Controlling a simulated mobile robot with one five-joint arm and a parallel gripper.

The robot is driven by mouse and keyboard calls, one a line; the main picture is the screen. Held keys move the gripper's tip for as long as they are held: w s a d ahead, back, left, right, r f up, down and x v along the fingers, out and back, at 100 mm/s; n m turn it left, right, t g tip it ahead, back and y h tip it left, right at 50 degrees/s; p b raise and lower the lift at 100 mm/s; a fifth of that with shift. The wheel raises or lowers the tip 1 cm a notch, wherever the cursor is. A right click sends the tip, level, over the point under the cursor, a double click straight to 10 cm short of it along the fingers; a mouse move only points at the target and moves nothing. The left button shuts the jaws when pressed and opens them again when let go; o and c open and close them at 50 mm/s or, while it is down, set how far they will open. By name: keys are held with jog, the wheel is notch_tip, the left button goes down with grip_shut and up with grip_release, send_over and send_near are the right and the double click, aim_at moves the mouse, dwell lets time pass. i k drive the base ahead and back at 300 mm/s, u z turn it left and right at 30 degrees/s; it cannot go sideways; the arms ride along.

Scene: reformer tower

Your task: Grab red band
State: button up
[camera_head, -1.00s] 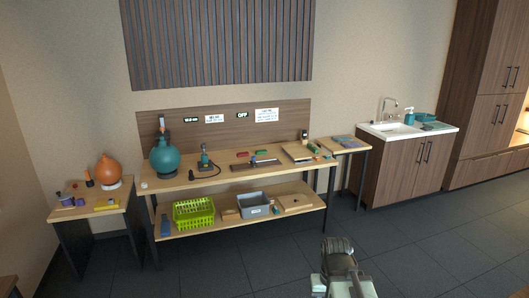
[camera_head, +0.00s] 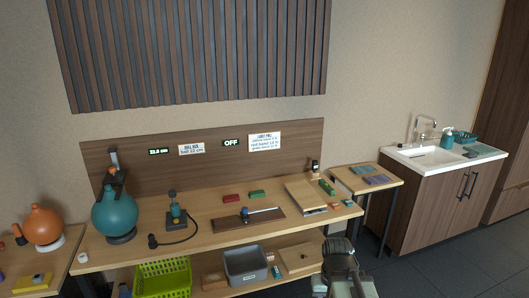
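A small red block-like item (camera_head: 232,198) lies on the upper shelf of the long wooden bench (camera_head: 205,213), left of a similar green item (camera_head: 257,194). It may be the red band, but it is too small to tell. A wall sign (camera_head: 264,142) above the bench has a line that seems to read "red band". My folded arm shows at the bottom, right of centre, in front of the bench's right end and well apart from the red item. I cannot make out its gripper fingers or whether they are open.
A teal round vessel (camera_head: 115,214) stands at the bench's left. A green basket (camera_head: 163,280) and a grey bin (camera_head: 246,266) sit on the lower shelf. A side table (camera_head: 394,183) and a sink cabinet (camera_head: 437,197) stand to the right. Dark floor at lower right is clear.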

aim_at(235, 197)
jog(key=i, duration=1.7)
jog(key=u, duration=2.45)
jog(key=i, duration=0.45)
jog(key=u, duration=0.05)
